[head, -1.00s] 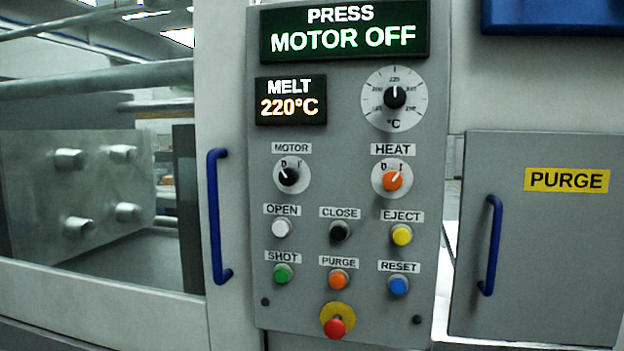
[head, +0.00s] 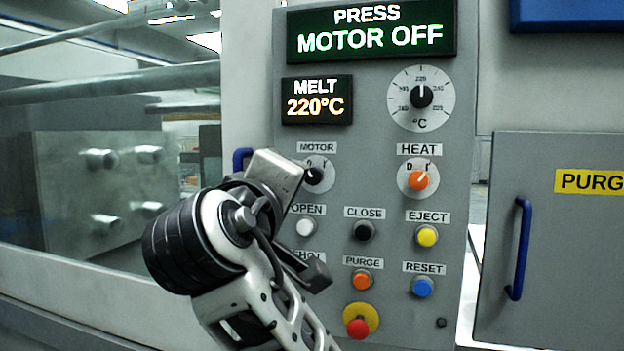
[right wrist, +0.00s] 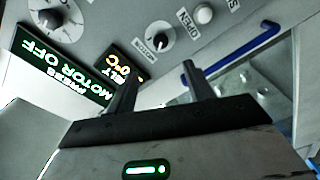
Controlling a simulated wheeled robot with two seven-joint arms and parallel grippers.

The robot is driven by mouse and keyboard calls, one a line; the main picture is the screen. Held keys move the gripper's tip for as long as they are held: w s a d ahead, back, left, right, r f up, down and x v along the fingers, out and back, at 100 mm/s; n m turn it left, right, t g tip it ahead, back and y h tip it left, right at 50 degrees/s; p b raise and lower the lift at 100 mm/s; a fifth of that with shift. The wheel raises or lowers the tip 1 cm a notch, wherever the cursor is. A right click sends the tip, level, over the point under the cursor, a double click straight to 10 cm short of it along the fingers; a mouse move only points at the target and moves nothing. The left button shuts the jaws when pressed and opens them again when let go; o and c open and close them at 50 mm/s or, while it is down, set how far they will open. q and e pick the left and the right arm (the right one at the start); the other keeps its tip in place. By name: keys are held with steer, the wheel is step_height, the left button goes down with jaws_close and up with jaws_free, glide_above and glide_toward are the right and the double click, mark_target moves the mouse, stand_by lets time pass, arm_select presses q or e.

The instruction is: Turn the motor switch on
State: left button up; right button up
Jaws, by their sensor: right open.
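The motor switch (head: 314,176) is a black knob on a white dial under the MOTOR label, left of the HEAT knob. Its pointer is tilted up-left, toward the 0 mark. The display (head: 371,30) above reads PRESS MOTOR OFF. My right gripper (head: 312,222) is in front of the panel's left side, its upper finger overlapping the dial's left edge. In the right wrist view, the right gripper (right wrist: 160,72) has its two fingers apart and empty, and the switch (right wrist: 160,40) shows beyond the tips, apparently apart from them. My left gripper is not in view.
The HEAT knob (head: 418,180) is orange. Several push buttons lie below, with the OPEN button (head: 306,227) closest to my gripper and the red stop button (head: 358,327) lowest. A blue door handle (head: 242,160) is partly hidden behind my gripper.

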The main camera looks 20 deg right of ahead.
mark_target(313, 177)
steer(key=p+x, duration=0.3)
steer(key=x, duration=1.1)
steer(key=shift+w+d, duration=0.1)
steer(key=shift+w, duration=0.15)
steer(key=c, duration=1)
